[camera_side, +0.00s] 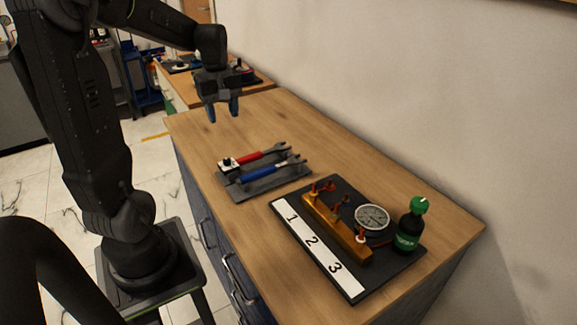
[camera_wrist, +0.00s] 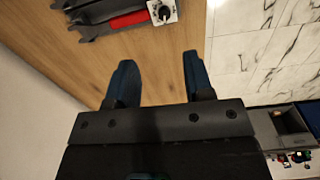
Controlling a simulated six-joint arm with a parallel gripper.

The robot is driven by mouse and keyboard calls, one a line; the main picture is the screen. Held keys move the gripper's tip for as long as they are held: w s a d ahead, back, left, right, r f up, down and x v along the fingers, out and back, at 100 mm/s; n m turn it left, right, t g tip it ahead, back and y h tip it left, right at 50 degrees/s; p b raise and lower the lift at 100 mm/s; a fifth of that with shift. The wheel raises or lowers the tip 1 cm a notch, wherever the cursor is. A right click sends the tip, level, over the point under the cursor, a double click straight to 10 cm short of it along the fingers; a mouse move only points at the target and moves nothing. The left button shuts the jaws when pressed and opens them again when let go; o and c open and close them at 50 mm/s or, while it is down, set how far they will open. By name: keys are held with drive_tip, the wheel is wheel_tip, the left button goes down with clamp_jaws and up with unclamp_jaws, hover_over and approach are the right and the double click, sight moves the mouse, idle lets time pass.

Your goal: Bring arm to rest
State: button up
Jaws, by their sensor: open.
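My gripper (camera_side: 223,112) hangs above the far end of the wooden worktop, fingers pointing down. Its two blue fingers are apart with nothing between them. In the wrist view my gripper (camera_wrist: 157,72) also shows open and empty over bare wood. The tool tray (camera_side: 240,192) lies on the worktop ahead of it, apart from the gripper. A red-handled wrench (camera_side: 263,156) and a blue-handled wrench (camera_side: 262,173) lie on that tray.
A dark board (camera_side: 345,196) holds a brass manifold (camera_side: 335,229), a round gauge (camera_side: 371,217) and labels 1, 2, 3. A green-capped bottle (camera_side: 408,234) stands at its right edge. A switch box (camera_side: 229,167) sits by the wrenches. The worktop's far end (camera_side: 270,115) is clear.

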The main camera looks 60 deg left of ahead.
drive_tip(key=s+d+r+m+t, duration=0.1)
drive_tip(key=s+d+m, duration=0.1)
drive_tip(key=d+m, duration=0.4)
drive_tip(key=s+d+r+m+t, duration=0.2)
drive_tip(key=d+m, duration=0.3)
drive_tip(key=d, duration=0.5)
drive_tip(key=s+d+r+m+t, duration=0.1)
drive_tip(key=s+d+m+t, duration=0.1)
drive_tip(key=d+m, duration=0.4)
drive_tip(key=d, duration=0.3)
drive_tip(key=shift+s+r+m, duration=0.25)
drive_tip(key=shift+m, duration=0.05)
